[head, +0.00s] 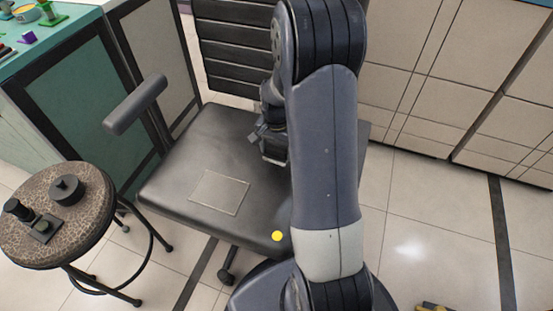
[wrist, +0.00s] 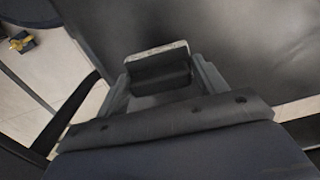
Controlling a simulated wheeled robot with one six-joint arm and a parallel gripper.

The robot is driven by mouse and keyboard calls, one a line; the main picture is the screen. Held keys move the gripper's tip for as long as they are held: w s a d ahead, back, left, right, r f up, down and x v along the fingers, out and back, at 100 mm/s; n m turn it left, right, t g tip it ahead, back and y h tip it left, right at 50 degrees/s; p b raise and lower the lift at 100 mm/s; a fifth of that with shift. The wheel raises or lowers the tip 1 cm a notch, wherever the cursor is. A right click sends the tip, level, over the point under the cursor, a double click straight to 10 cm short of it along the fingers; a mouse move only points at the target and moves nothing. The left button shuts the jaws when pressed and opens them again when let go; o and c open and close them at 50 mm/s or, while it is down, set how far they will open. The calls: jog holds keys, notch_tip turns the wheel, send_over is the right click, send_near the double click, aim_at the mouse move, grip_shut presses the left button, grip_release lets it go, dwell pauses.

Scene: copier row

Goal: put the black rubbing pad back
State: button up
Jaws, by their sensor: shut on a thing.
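The black rubbing pad (wrist: 162,76) is between the fingers of my gripper (wrist: 160,88) in the wrist view. It is a dark block with a pale speckled strip along its far edge. My gripper is shut on it, over the black chair seat (head: 185,150). In the head view my gripper (head: 268,140) is at the back of the seat, partly hidden by my arm, and the pad cannot be made out there. A thin grey rectangle (head: 219,193) lies on the seat, left of and nearer than my gripper. I cannot tell whether the pad touches the seat.
A round stool (head: 85,225) at the left holds a black round knobbed thing (head: 67,189) and other small black pieces (head: 42,228). A yellow disc (head: 277,236) shows at the seat's front edge. The chair's armrest (head: 135,104) and slatted back (head: 235,45) stand around the seat.

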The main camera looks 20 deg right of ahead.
aim_at(276, 159)
jog(key=shift+f+b, duration=0.35)
jog(key=shift+f, duration=1.55)
jog(key=shift+f+b, duration=0.3)
jog(key=shift+f, duration=0.1)
jog(key=o, duration=1)
